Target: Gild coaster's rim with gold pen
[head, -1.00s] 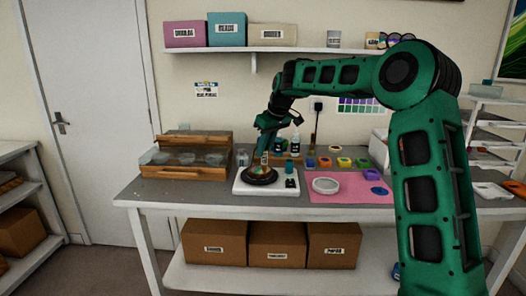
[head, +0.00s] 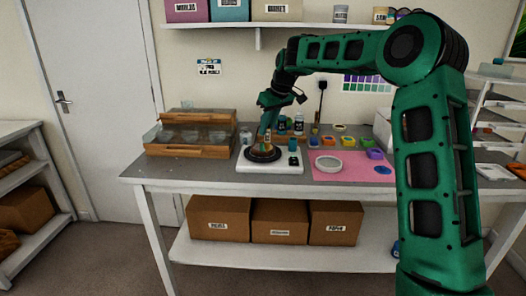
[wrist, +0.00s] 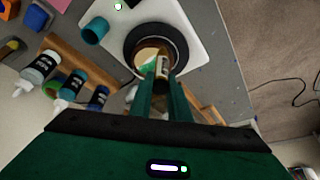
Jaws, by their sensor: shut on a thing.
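My gripper (wrist: 163,92) is shut on the gold pen (wrist: 162,68), a brown-gold cylinder pointing down at the coaster. The coaster (wrist: 146,57), cream with a green patch, lies on a round black turntable (wrist: 178,32). In the head view my gripper (head: 265,140) is above the turntable (head: 263,155), which stands on a white board (head: 285,166). The pen and fingers hide part of the coaster and its near rim. I cannot tell whether the pen tip touches the rim.
A teal cup (wrist: 96,31) stands beside the turntable. Several dropper bottles (wrist: 46,66) stand close by. A wooden rack (head: 190,134) is on the left. Several coloured pots line the back.

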